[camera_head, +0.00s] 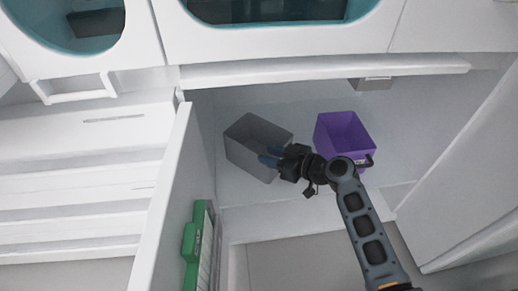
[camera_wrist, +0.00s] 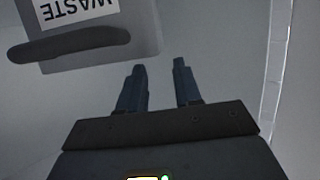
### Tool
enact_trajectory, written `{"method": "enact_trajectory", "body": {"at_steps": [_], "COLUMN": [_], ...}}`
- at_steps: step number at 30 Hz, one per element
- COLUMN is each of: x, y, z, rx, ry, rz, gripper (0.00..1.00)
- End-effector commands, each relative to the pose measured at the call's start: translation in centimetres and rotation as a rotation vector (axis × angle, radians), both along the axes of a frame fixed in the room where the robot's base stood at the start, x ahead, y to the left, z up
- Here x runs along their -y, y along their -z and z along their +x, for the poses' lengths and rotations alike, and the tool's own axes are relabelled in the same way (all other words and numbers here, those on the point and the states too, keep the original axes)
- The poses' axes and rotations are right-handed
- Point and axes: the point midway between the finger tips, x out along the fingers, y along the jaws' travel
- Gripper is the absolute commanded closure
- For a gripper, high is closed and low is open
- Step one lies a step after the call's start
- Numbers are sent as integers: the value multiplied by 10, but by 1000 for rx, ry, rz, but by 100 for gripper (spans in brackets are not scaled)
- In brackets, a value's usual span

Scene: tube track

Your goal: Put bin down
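A grey bin (camera_head: 250,137) stands in the white compartment, left of a purple bin (camera_head: 346,137). In the wrist view the grey bin (camera_wrist: 150,38) shows a "WASTE" label and a dark handle (camera_wrist: 70,44). My gripper (camera_head: 265,157) is in front of the grey bin in the head view, and its fingers overlap the bin's lower part. In the wrist view my gripper (camera_wrist: 160,75) has its two fingers apart with nothing between them. The bin and handle lie beyond and left of the fingertips, apart from them.
A white door (camera_head: 163,200) with a green holder (camera_head: 196,245) stands open at left. A white panel (camera_head: 465,190) bounds the right side. A white ledge (camera_head: 325,72) runs above the compartment. Bare compartment floor lies between and in front of the bins.

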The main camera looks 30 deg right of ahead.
Motion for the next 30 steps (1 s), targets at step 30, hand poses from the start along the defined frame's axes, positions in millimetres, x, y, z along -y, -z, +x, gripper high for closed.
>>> {"method": "enact_trajectory", "body": {"at_steps": [30], "x": [-1], "y": [26], "z": [-132], "rx": [-136], "ry": [168], "rz": [-6], "gripper": [66]}}
